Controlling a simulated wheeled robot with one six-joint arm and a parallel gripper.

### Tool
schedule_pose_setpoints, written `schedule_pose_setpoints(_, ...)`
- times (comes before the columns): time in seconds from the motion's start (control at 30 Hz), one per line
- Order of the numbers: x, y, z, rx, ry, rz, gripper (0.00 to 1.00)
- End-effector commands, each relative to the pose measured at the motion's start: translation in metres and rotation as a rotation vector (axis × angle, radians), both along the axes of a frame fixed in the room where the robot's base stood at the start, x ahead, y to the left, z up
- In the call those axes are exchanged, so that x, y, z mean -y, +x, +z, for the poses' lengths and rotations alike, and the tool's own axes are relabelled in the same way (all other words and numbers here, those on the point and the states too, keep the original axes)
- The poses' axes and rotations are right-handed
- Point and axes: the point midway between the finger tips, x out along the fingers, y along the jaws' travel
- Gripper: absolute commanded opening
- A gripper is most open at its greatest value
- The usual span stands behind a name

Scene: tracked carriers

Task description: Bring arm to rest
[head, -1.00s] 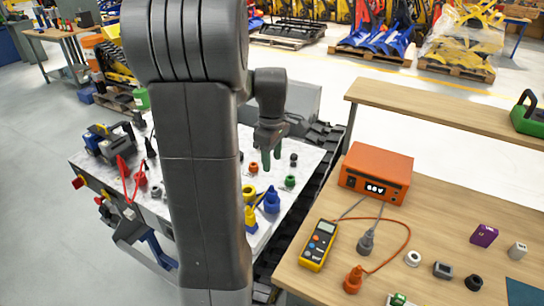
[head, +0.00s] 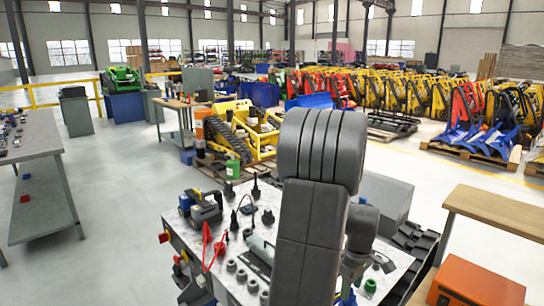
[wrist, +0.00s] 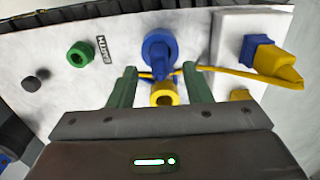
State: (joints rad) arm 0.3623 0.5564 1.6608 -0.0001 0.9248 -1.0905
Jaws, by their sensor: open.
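My arm (head: 315,215) stands upright across the middle of the head view, in front of a light-topped panel (head: 235,215). It hides much of the panel's right part and most of my gripper. In the wrist view my gripper (wrist: 160,85) is open, its two green fingers apart and pointing at the panel. A blue round connector (wrist: 160,48) and a yellow ring-shaped connector (wrist: 163,94) appear between the fingers. Neither is visibly gripped. A yellow cable (wrist: 235,74) runs right from them to a yellow and blue connector (wrist: 265,54).
A green ring (wrist: 79,54) and a dark knob (wrist: 31,83) sit left on the panel. Red leads (head: 213,245) and a dark blue-sided device (head: 201,209) stand on it. An orange box (head: 480,282) is at lower right, a grey workbench (head: 35,140) at left.

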Motion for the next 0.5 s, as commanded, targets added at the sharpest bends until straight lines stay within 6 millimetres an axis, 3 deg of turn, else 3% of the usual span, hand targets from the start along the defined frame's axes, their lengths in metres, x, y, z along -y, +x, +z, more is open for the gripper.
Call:
schedule_pose_setpoints(0.1, 0.0, -0.001, -0.022, -0.003, 0.001, 0.0, 0.45)
schedule_pose_setpoints(0.3, 0.0, 0.0, -0.044, -0.001, 0.0, 0.0, 0.45)
schedule_pose_setpoints(0.5, 0.0, 0.0, -0.035, 0.0, 0.0, 0.0, 0.45)
